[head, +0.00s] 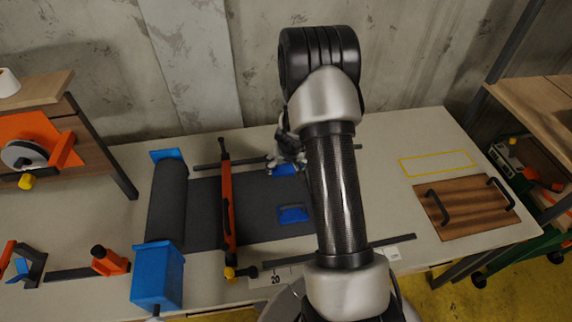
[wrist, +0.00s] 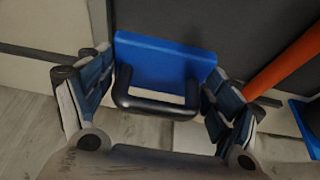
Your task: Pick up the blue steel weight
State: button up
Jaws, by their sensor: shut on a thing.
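The blue steel weight (wrist: 165,62) is a blue block with a black bar handle (wrist: 155,106). In the wrist view it sits between my two fingers, at the edge of the dark sheet. My gripper (wrist: 160,78) is shut on it, one finger at each side. In the head view my gripper (head: 287,160) is at the far part of the dark sheet (head: 265,225), and the weight (head: 285,170) shows partly below it, mostly hidden by my gripper and arm. A second blue weight (head: 293,214) lies nearer on the sheet.
An orange bar (head: 228,205) crosses the sheet to the left, beside the dark roll (head: 168,203) and a blue block (head: 157,275). To the right are a yellow outlined rectangle (head: 437,163) and a wooden board (head: 462,212) with black handles. The bench between is mostly clear.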

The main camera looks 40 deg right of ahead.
notch_tip(320, 180, up, 11)
jog(key=p, duration=0.9)
jog(key=shift+w, duration=0.1)
jog(key=shift+r, duration=0.1)
